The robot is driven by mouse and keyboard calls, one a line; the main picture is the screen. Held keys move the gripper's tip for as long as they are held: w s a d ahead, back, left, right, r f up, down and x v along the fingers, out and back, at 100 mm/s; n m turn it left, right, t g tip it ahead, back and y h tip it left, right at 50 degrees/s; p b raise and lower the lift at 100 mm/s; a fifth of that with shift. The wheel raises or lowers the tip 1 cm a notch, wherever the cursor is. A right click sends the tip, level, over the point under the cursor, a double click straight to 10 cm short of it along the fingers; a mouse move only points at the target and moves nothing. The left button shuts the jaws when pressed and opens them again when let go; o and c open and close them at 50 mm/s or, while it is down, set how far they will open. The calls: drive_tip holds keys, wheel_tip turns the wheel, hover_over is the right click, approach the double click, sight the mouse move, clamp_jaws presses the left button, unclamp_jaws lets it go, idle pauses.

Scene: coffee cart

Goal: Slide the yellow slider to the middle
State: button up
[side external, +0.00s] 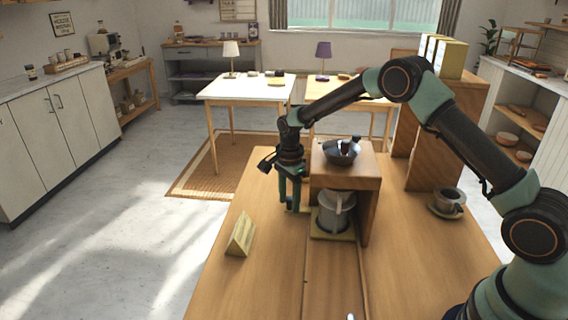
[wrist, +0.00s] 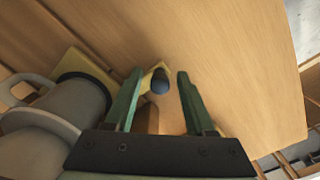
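My gripper (side external: 289,206) points down beside the left side of a small wooden stand (side external: 370,190). In the wrist view my gripper (wrist: 159,74) has its two green fingers apart. A small yellow piece (wrist: 147,76), which looks like the yellow slider, shows between the fingers, close to the left one. It has a dark blue rounded knob (wrist: 160,82) on it. A clear gap shows between the knob and the right finger. I cannot tell whether the left finger touches the piece. In the side view the slider is mostly hidden by the fingers and stand.
A grey jug (side external: 333,213) stands on a yellowish base (side external: 321,236) under the stand, close to my gripper. A dark bowl (side external: 341,152) sits on top. A pale yellow wedge (side external: 240,235) lies front left. A cup (side external: 449,198) stands right. The front tabletop is mostly clear.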

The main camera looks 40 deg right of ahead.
clamp_jaws()
idle(1.2)
